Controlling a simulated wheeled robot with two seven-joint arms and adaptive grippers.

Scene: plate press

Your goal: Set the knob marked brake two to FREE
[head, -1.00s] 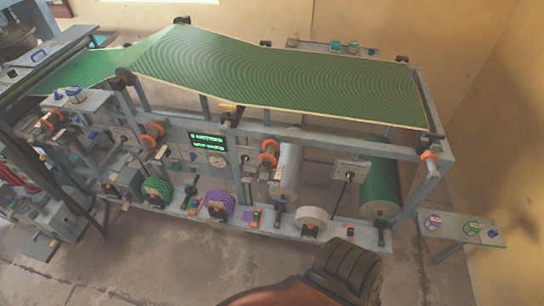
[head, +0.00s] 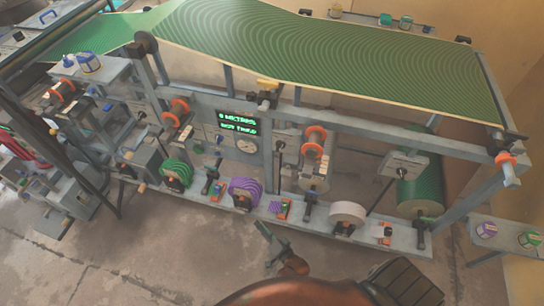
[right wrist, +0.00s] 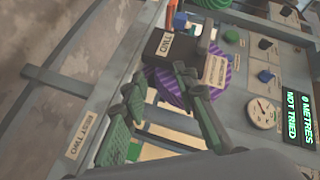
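No knob can be read as brake two in either view; most labels are too small or blurred. My right gripper (head: 270,246) is in front of the machine's lower rail in the head view. In the right wrist view it is open (right wrist: 158,80), its fingers apart around part of the view of a purple striped roll (right wrist: 172,92); contact cannot be told. My left gripper is not in view.
A lit display (head: 238,123) reads 0 METRES, NOT TRIED, above a round gauge (head: 246,146). The lower rail (head: 330,238) carries rolls and small orange-red blocks (head: 283,208). A black box (right wrist: 175,46) is close beyond my fingertips. The floor in front is clear.

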